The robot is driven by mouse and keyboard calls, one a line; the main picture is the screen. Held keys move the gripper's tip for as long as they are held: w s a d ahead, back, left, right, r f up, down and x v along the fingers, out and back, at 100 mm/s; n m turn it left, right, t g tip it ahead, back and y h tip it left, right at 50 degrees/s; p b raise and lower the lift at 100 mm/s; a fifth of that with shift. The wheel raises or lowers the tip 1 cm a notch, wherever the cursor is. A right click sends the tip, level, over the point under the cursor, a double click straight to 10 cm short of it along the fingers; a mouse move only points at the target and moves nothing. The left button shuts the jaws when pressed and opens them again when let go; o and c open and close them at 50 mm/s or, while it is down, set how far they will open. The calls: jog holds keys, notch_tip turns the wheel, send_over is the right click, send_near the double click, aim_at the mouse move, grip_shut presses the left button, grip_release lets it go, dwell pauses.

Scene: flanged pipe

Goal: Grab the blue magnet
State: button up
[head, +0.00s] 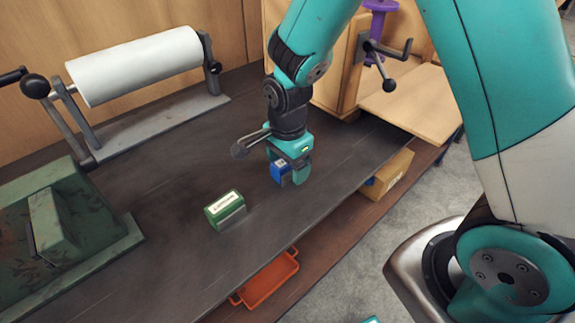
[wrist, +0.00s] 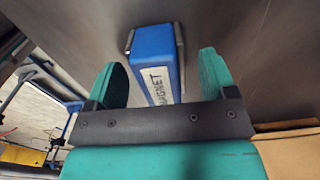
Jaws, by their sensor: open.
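The blue magnet (head: 281,171) sits on the dark bench top, partly hidden behind my gripper in the head view. In the wrist view the blue magnet (wrist: 156,62) shows a white label reading "MAGNET" in part and metal edges at its far end. My gripper (head: 290,170) is open above the bench at the magnet. In the wrist view the two teal fingers of my gripper (wrist: 164,80) stand either side of the magnet, with visible gaps on both sides. Whether the fingers reach down past the magnet's body is hard to tell.
A green block with a white label (head: 225,209) stands on the bench left of my gripper. A white roll on a stand (head: 136,66) is at the back. A green machine (head: 70,225) is at the left. An orange tray (head: 268,280) and cardboard box (head: 389,174) lie below the bench edge.

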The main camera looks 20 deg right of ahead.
jog(key=shift+f, duration=0.65)
jog(key=c, duration=1.3)
jog(key=shift+o, duration=0.2)
jog(key=shift+r, duration=0.15)
